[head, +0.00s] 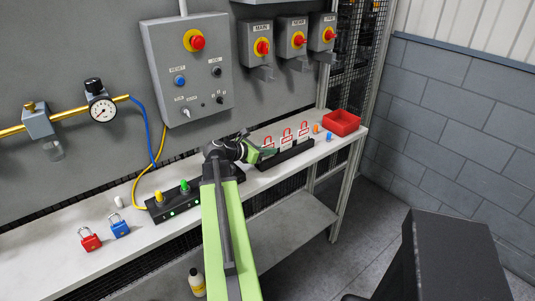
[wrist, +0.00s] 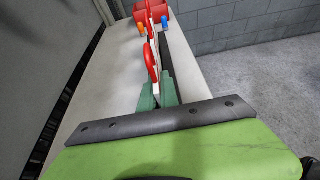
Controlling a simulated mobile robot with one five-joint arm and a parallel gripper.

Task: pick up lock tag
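Three red-and-white lock tags stand upright in a row in a black rack (head: 290,155) on the bench: a near one (head: 268,143), a middle one (head: 286,138) and a far one (head: 303,130). My gripper (head: 267,152) is at the near end of the rack, beside the nearest tag. In the wrist view its green fingers (wrist: 158,95) stand on either side of the nearest tag (wrist: 152,62), with little gap. Whether they press on it I cannot tell. The other tags line up behind it.
A red bin (head: 342,122) stands at the bench's far end, with small orange and blue pieces (head: 316,128) before it. A red padlock (head: 89,239) and a blue padlock (head: 118,226) lie at the left. A control box (head: 187,68) hangs on the wall above.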

